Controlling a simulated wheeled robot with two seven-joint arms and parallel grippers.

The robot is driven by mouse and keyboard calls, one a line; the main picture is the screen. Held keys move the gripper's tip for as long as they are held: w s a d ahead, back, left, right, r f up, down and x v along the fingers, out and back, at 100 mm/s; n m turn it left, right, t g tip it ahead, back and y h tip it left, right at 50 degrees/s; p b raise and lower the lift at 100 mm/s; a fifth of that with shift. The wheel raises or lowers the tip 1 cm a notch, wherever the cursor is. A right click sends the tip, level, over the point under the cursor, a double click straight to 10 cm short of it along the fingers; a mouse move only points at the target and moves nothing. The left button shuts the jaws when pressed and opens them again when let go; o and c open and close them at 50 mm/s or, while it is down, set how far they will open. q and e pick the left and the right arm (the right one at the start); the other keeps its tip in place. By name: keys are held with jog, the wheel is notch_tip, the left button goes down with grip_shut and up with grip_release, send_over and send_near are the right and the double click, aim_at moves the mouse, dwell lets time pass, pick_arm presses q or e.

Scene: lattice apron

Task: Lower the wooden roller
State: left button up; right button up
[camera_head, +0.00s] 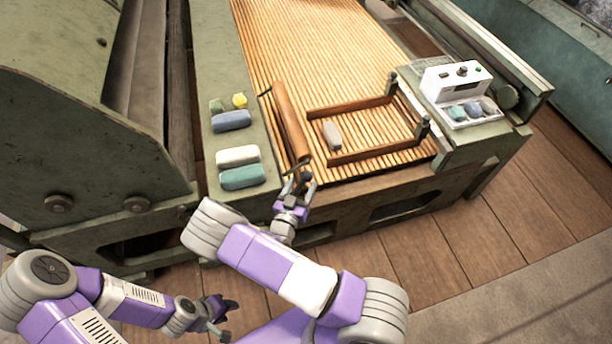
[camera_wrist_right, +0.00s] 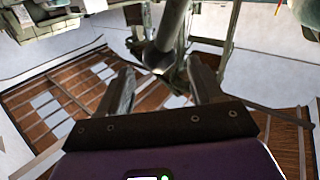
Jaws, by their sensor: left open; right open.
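The wooden roller (camera_head: 290,121) is a long brown bar running along the left side of the slatted lattice apron (camera_head: 305,45) in the head view. I cannot tell how high it sits above the slats. My right gripper (camera_head: 299,181) is open at the roller's near end, by a thin dark piece there. In the right wrist view the right gripper (camera_wrist_right: 160,82) has its fingers apart, with a grey rod (camera_wrist_right: 170,38) beyond and between them; I see no clear grip. My left gripper (camera_head: 222,309) is open and empty, low over the floor, away from the machine.
A wooden frame (camera_head: 362,106) lies on the apron, with a pale grey piece (camera_head: 332,136) inside it. Several coloured bundles, including a white one (camera_head: 237,156), lie on the green left rail. A white control box (camera_head: 456,77) stands on the right rail.

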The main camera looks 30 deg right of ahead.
aim_at(304, 181)
jog(key=shift+x, duration=2.35)
jog(key=shift+c, duration=0.3)
grip_shut()
